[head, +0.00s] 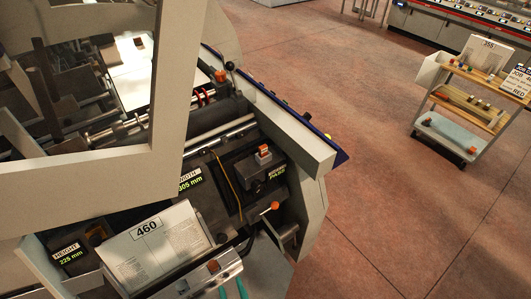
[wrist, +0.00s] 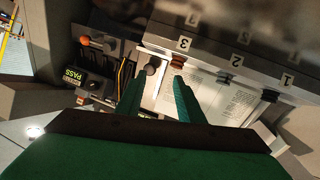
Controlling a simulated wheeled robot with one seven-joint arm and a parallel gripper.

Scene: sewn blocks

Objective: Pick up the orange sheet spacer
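A small orange block (head: 213,266) sits on the pale metal edge in front of the page stack marked 460, and looks like the sheet spacer, though its shape is too small to be sure. In the wrist view an orange-red piece (wrist: 177,62) shows just below the label 3, beyond the right fingertip. My gripper (wrist: 158,82) has two teal fingers spread apart with nothing visible between them. In the head view the fingertips of my gripper (head: 233,290) show at the bottom edge, just below and right of the orange block.
Other orange pieces are a block on the machine (head: 220,76), one on the box marked PASS (head: 263,151) and a knob (head: 275,206). A dark round knob (wrist: 151,68) stands near the fingertips. A shelf cart (head: 470,100) stands at right, with open floor between.

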